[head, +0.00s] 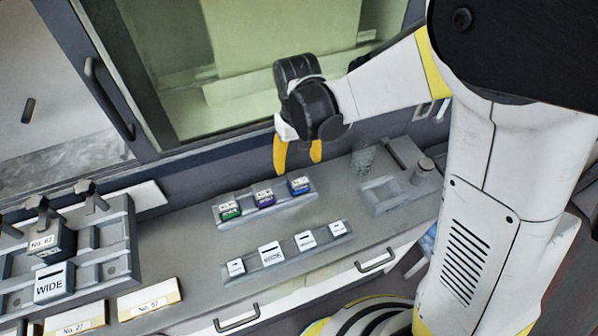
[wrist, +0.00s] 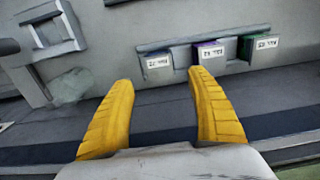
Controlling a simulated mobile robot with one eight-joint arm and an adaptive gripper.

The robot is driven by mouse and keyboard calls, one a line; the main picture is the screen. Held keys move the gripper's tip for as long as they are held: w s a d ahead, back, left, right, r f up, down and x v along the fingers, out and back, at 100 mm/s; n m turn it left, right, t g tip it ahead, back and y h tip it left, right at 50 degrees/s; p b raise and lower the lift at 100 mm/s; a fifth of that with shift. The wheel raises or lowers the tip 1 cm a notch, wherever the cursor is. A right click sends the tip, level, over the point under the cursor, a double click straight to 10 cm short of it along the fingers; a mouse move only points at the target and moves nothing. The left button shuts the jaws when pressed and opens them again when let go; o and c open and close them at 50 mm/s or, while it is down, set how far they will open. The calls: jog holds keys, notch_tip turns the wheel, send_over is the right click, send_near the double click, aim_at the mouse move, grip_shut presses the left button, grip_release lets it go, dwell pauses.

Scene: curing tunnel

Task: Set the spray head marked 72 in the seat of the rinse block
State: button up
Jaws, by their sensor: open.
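Three spray heads sit in a row on a grey rack (head: 222,222): a green one (head: 230,211), a purple one (head: 264,198) and a blue one (head: 299,186). In the wrist view the blue one (wrist: 157,65) is at the left, purple (wrist: 208,53) in the middle, green (wrist: 258,46) at the right. Their labels are upside down there; the blue one's seems to read 72, not surely. My gripper (head: 298,160) is open and empty, behind and above the row. A grey block with a square recess (head: 381,196), perhaps the rinse block, stands to the right; its recess looks empty.
A clear cup (head: 362,160) stands behind the recessed block, with a round knob (head: 424,170) to its right. A front rail holds small white-labelled blocks (head: 271,254). At left, a rack (head: 120,225) holds a No. 62 piece (head: 52,243) above a WIDE label.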

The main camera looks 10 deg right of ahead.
aim_at(298, 178)
notch_tip(298, 178, down, 8)
jog(key=b, duration=0.6)
jog(key=shift+w+f, duration=0.15)
jog(key=shift+c, duration=0.5)
jog(key=c, duration=1.2)
notch_tip(298, 178, up, 6)
jog(key=p, duration=0.4)
